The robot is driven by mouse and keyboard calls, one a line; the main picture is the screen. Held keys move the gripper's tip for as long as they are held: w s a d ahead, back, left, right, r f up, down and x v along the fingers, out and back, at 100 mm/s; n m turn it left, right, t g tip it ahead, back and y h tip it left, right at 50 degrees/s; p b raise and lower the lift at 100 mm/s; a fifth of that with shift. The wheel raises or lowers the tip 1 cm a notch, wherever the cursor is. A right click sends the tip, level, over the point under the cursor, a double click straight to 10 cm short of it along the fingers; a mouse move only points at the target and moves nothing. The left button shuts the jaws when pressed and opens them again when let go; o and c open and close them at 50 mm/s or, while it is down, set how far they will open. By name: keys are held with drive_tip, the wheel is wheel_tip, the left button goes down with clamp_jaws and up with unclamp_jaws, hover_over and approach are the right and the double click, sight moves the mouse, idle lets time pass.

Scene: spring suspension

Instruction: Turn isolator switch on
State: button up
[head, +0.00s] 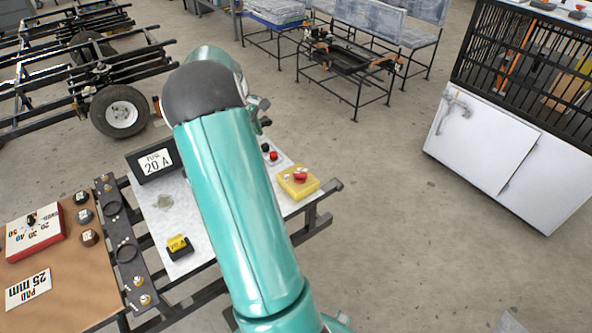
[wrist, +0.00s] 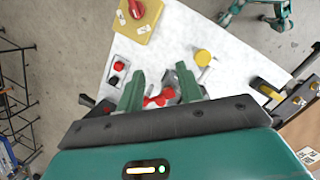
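My gripper (wrist: 161,84) points down at a pale panel (wrist: 180,30). Its two green fingers are apart. Between them is a red handle-like part (wrist: 158,99), partly hidden by the gripper body; I cannot tell whether the fingers touch it. It may be the isolator switch, but no label on it is readable. A yellow box with a red knob (wrist: 136,10) is on the same panel, beyond the fingers; it also shows in the head view (head: 298,181). In the head view my arm covers the gripper and the middle of the panel.
A black and a red button (wrist: 117,73) are left of the fingers in the wrist view, and a yellow round part (wrist: 203,57) is to the right. A white cabinet (head: 490,150) stands apart, right.

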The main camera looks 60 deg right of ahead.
drive_tip(key=n+g, duration=0.1)
drive_tip(key=g, duration=0.1)
approach(300, 173)
drive_tip(key=x, duration=0.8)
drive_tip(key=shift+s+d+f, duration=0.15)
drive_tip(key=shift+s+f, duration=0.05)
drive_tip(key=shift+f, duration=0.1)
drive_tip(key=shift+c, duration=0.3)
clamp_jaws()
